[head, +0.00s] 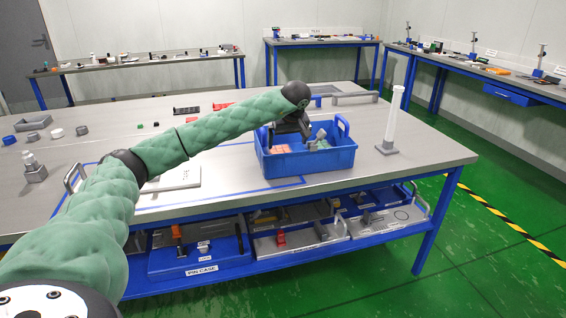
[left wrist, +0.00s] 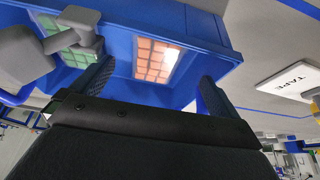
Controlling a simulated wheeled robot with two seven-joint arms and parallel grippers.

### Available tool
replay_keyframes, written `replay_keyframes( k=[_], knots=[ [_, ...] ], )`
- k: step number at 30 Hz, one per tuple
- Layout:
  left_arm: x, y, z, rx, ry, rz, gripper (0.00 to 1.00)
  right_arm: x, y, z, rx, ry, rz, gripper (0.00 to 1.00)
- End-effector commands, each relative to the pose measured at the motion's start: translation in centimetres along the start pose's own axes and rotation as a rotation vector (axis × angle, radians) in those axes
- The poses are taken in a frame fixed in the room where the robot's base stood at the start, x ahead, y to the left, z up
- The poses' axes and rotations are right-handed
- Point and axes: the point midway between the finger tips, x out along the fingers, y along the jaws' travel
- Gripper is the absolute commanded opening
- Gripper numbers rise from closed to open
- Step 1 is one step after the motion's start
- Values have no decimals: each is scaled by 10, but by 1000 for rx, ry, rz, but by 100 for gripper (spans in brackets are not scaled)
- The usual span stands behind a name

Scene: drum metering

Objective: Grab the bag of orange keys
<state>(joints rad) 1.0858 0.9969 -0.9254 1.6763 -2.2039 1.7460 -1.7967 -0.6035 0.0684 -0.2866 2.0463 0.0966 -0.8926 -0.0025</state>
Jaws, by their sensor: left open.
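The bag of orange keys (head: 280,149) lies inside the blue crate (head: 312,162), toward its left side. In the left wrist view the bag (left wrist: 157,60) shows as a clear-edged packet with a grid of orange pieces on the crate's blue floor. My left gripper (head: 287,137) is over the crate, above the bag, pointing down. In the left wrist view the gripper (left wrist: 154,76) is open, and the bag shows between its two fingers. The fingers look apart from the bag, and nothing is held. My right gripper is not in view.
A bag of green pieces (left wrist: 72,42) lies in the crate beside the orange one, partly hidden by a grey part (left wrist: 40,50). A white post on a grey base (head: 393,125) stands right of the crate. A white TAPE plate (left wrist: 290,80) lies on the table outside the crate.

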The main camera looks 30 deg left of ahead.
Motion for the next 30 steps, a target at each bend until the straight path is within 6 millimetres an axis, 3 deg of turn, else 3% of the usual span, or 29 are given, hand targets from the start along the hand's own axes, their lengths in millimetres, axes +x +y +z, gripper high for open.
replay_keyframes(
  k=[1,3,9,22,30],
  knots=[
    [11,0,4,0,0,0,100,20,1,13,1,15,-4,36],
    [16,0,6,0,0,0,100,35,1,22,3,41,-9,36],
    [23,0,8,0,-1,0,100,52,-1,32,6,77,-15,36],
    [55,1,9,-1,-1,0,100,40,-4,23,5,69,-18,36],
    [91,1,10,0,-2,-1,100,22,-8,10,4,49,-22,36]
  ],
)
